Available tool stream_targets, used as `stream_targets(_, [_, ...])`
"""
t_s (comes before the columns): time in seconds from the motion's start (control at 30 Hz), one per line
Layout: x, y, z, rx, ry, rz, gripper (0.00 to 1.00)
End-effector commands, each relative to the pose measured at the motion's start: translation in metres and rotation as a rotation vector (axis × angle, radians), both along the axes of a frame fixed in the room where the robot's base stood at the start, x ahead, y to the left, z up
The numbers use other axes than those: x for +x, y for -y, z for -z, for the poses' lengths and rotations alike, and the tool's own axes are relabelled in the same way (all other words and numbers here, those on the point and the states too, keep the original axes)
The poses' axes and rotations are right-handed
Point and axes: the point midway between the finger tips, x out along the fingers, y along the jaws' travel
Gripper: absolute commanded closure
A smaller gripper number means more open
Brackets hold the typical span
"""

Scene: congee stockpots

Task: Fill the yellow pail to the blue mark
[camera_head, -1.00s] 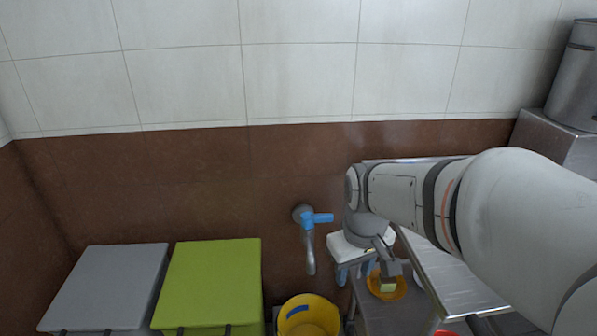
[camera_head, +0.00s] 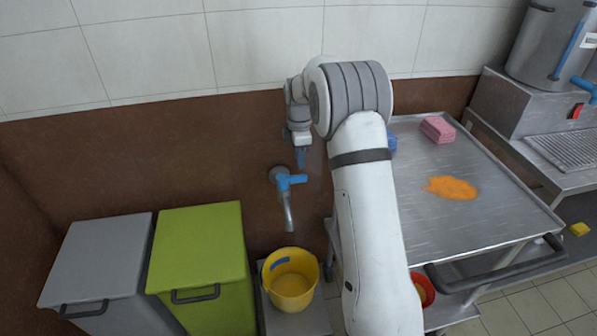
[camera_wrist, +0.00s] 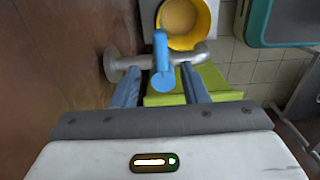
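The yellow pail (camera_head: 291,291) stands upright on a low grey surface below the wall tap. A blue mark (camera_head: 280,264) shows on its inner wall. The water level inside is hard to tell, and I see no clear stream. The tap has a grey spout (camera_head: 289,212) above the pail and a blue handle (camera_head: 293,181). My gripper (camera_head: 301,158) is just above the handle, pointing down. In the wrist view my gripper (camera_wrist: 163,75) is open, with its blue fingers on either side of the blue handle (camera_wrist: 162,62) and gaps between. The pail (camera_wrist: 184,38) shows beyond the tap.
A green bin (camera_head: 200,250) and a grey bin (camera_head: 100,260) stand left of the pail. At right is a metal trolley (camera_head: 480,225) with a pink sponge (camera_head: 437,129) and an orange spill (camera_head: 452,188). A steel urn (camera_head: 545,40) stands at the back right.

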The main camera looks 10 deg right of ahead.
Motion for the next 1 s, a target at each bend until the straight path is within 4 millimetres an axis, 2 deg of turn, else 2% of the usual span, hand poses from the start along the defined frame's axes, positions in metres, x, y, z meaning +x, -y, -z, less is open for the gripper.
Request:
stream_targets(0.2, [-0.001, 0.0, 0.037, 0.0, -0.004, 0.001, 0.6])
stream_targets(0.4, [-0.001, 0.0, 0.062, 0.0, -0.002, 0.002, 0.6])
stream_targets(0.53, [-0.001, 0.0, 0.069, 0.0, -0.001, 0.002, 0.6])
stream_targets(0.8, [-0.001, 0.0, 0.07, 0.0, -0.001, 0.003, 0.61])
stream_targets(1.0, [-0.001, 0.0, 0.07, 0.0, -0.001, 0.003, 0.77])
